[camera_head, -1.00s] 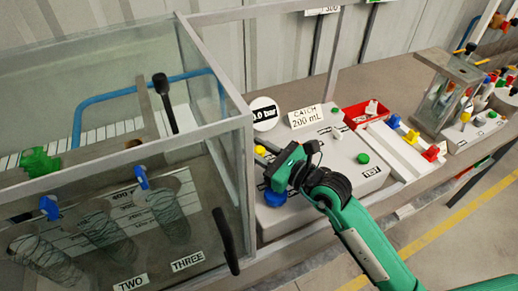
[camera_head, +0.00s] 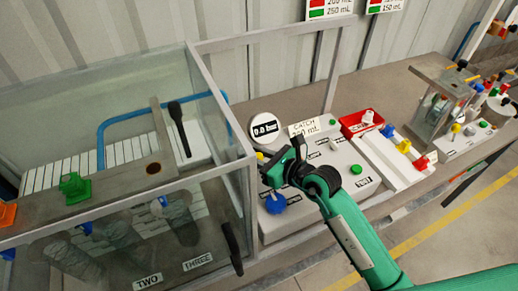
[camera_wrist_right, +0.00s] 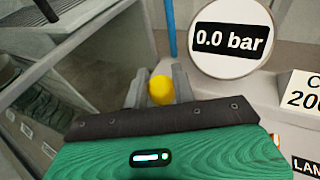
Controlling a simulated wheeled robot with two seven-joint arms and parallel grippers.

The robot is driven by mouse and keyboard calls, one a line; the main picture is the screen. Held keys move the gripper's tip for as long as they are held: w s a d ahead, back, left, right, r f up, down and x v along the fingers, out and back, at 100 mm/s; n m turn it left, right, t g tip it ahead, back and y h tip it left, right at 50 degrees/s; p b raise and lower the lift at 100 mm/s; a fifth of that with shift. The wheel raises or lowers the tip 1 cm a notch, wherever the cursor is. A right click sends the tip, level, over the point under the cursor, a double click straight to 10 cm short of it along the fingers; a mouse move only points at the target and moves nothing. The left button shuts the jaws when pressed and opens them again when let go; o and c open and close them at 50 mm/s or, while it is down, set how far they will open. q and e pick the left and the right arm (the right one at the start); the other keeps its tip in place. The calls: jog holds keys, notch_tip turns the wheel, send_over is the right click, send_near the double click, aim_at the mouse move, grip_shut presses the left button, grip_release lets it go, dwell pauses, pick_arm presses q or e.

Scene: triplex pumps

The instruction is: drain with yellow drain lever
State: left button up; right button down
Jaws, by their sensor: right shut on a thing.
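The yellow drain lever shows as a rounded yellow knob (camera_wrist_right: 161,90) in the right wrist view, between the two grey fingers of my right gripper (camera_wrist_right: 158,88). The gripper is shut on it. In the head view my right gripper (camera_head: 272,168) is at the left end of the grey panel, and only a little of the yellow knob (camera_head: 260,156) shows beside it. The lever's lower part is hidden. The round gauge (camera_wrist_right: 231,38) behind reads 0.0 bar; it also shows in the head view (camera_head: 265,132). My left gripper is not in view.
A glass tank (camera_head: 250,190) with a black lever (camera_head: 180,128) stands close on the left. A blue knob (camera_head: 275,203) sits just below my gripper. The catch sign (camera_head: 304,128), green buttons (camera_head: 356,170) and a red bin (camera_head: 362,121) are to the right.

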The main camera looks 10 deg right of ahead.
jog(key=shift+w+a+r+m+g+h+p, duration=0.1)
jog(key=shift+w+r+m+g+h+p, duration=0.2)
jog(key=shift+p, duration=0.75)
jog(key=shift+w+a+g+h+p, duration=0.1)
jog(key=shift+w+g+p, duration=0.25)
jog(key=shift+p, duration=0.65)
jog(key=shift+w+a+f+g+p, duration=0.1)
jog(key=shift+w+g+p, duration=0.15)
jog(key=shift+p, duration=0.4)
jog(key=shift+w+f, duration=0.1)
jog(key=shift+f, duration=0.1)
